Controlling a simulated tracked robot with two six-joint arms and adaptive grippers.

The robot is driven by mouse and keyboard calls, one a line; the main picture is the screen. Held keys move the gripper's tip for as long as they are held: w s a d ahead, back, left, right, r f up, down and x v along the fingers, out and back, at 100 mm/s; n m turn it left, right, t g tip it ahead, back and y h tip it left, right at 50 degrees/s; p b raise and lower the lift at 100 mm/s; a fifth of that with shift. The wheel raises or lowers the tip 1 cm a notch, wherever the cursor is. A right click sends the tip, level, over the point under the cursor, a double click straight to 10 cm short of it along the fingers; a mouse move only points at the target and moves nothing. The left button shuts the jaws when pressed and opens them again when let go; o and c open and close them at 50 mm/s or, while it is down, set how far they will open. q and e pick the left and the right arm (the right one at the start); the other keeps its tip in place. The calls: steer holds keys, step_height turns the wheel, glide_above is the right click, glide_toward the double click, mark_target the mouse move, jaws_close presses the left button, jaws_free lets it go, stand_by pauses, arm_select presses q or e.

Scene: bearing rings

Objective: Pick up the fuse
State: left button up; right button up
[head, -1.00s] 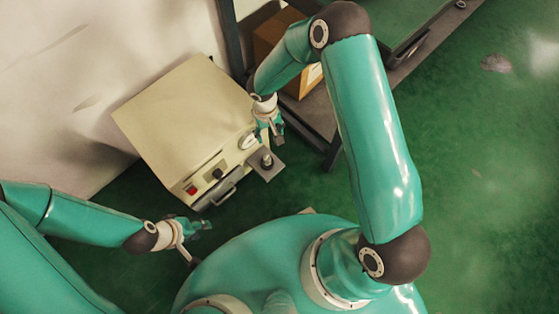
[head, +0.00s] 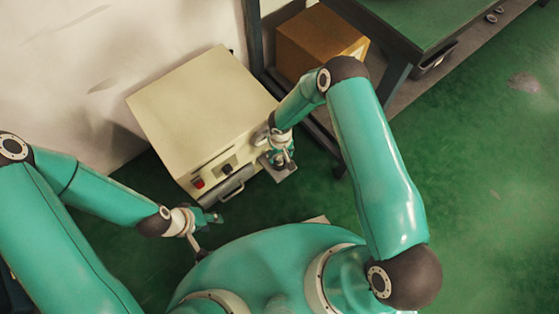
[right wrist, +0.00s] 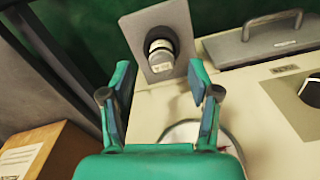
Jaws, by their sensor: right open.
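The plate sticks out from the front of a cream machine (head: 200,110). My right gripper (right wrist: 160,76) is open, with its two fingertips spread to either side just short of the fuse and nothing between them. In the head view my right gripper (head: 281,158) is over the plate and mostly hides the fuse. My left gripper (head: 212,217) is low in front of the machine; its jaw opening is unclear.
The machine's front has a red switch (head: 198,183), a dark knob (head: 227,169) and a bar handle (head: 232,189). A cardboard box (head: 318,42) sits on a shelf under a green table (head: 420,22). Green floor is free at the right.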

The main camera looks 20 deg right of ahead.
mark_target(279, 158)
steer(key=f, duration=0.1)
steer(key=f+b, duration=0.1)
steer(key=f, duration=0.3)
steer(key=shift+w+a+f+b, duration=0.15)
steer(key=shift+w+b, duration=0.15)
steer(key=shift+w, duration=0.1)
jaws_close()
